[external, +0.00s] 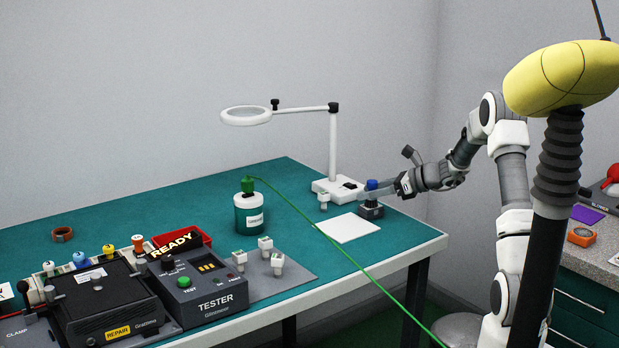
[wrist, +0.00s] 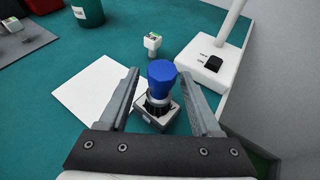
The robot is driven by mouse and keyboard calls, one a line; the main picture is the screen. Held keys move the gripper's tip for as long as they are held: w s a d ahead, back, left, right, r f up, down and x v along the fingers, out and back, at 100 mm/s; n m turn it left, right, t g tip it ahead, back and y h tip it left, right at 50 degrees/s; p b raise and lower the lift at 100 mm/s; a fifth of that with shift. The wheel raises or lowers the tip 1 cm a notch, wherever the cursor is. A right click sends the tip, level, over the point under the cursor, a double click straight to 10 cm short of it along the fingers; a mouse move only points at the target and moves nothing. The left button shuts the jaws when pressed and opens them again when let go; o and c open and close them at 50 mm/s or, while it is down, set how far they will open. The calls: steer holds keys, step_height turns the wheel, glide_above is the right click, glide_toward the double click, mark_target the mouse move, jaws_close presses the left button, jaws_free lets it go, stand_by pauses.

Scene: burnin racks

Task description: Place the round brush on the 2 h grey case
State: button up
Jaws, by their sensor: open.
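A round brush with a blue top (wrist: 161,72) and dark lower part stands upright on a small grey case (wrist: 151,120) in the wrist view. In the external view the blue top (external: 371,184) shows above the dark grey case (external: 370,211) near the table's right end. Any marking on the case is too small to read. My gripper (wrist: 159,76) is open, its fingers on either side of the brush, with small gaps visible. In the external view my gripper (external: 379,191) reaches in from the right at the height of the brush. The bristles are partly hidden.
A white sheet (external: 348,228) lies left of the case. A magnifier lamp's white base (external: 338,190) stands close behind it, with a small white peg (external: 324,201) nearby. A green container (external: 249,219), tester (external: 199,290) and repair unit (external: 104,302) stand farther left.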

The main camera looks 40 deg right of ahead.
steer(key=shift+r, duration=0.25)
steer(key=p+v, duration=0.2)
steer(key=v, duration=1)
steer(key=s+a+r+n+g+p, duration=0.2)
steer(key=s+a+r+n, duration=0.25)
steer(key=a, duration=0.35)
steer(key=s+a+r+n+g+p, duration=0.2)
steer(key=s+a+r+n+g, duration=0.1)
steer(key=a+n, duration=0.4)
steer(key=s+a+r+n+g+p, duration=0.2)
steer(key=s+a+r+n, duration=0.25)
steer(key=a, duration=0.45)
steer(key=s+a+r+n+g+h+p, duration=0.1)
steer(key=s+a+r+n+h+p, duration=0.25)
steer(key=s+n, duration=0.35)
steer(key=s+d+r+n+t+h+p, duration=0.1)
steer(key=s+d+r+n+t+h, duration=0.1)
steer(key=s+d+n, duration=0.3)
steer(key=s+r+n+h, duration=0.1)
steer(key=s, duration=0.2)
steer(key=shift+s+d+n+h+p, duration=0.2)
steer(key=shift+d+n+h+p, duration=0.15)
steer(key=shift+n, duration=0.05)
